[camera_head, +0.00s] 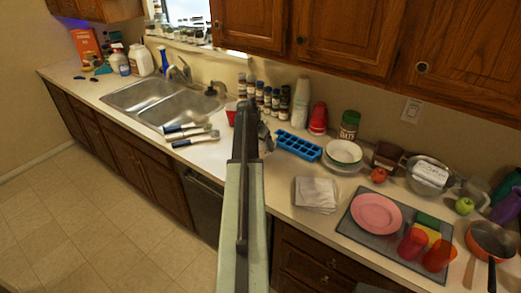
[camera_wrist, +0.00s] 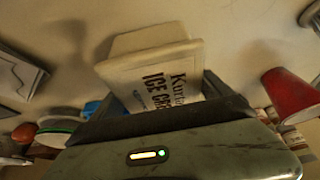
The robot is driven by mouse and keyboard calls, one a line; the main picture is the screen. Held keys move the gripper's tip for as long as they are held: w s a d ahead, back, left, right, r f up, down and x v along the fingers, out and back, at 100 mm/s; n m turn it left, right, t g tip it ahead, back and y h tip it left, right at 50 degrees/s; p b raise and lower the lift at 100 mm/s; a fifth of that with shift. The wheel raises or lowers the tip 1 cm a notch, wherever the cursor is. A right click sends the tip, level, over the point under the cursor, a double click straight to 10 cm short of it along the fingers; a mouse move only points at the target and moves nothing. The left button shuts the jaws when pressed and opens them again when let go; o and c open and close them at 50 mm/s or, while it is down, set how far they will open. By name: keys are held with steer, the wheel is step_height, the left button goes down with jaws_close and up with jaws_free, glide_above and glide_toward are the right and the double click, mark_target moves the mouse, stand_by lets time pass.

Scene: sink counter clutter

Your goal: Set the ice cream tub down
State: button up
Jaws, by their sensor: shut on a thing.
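The ice cream tub (camera_wrist: 150,65) is a pale box with dark lettering reading "ICE CREAM". In the wrist view it sits tilted between the fingers of my gripper (camera_wrist: 160,102), which is shut on it. In the head view my gripper (camera_head: 262,142) is over the counter (camera_head: 205,160), between the sink and the blue ice tray. My arm hides the tub there, and I cannot tell whether it touches the counter.
A blue ice tray (camera_head: 298,146) lies close to the right of my gripper. Dark-handled brushes (camera_head: 190,132) lie to the left by the sink (camera_head: 180,106). Folded cloth (camera_head: 316,193) lies front right.

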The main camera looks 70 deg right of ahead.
steer(key=shift+w+d, duration=0.25)
steer(key=shift+d, duration=0.4)
steer(key=f+b, duration=0.4)
steer(key=shift+s+a, duration=0.1)
steer(key=shift+a, duration=0.1)
steer(key=shift+r, duration=0.25)
steer(key=shift+f, duration=0.25)
steer(key=o, duration=1.8)
steer(key=shift+r, duration=0.1)
steer(key=p+v, duration=1.1)
steer(key=v, duration=0.1)
steer(key=shift+a+r+p, duration=0.1)
steer(key=shift+r+p, duration=0.15)
steer(key=shift+p, duration=0.15)
steer(key=shift+f, duration=0.1)
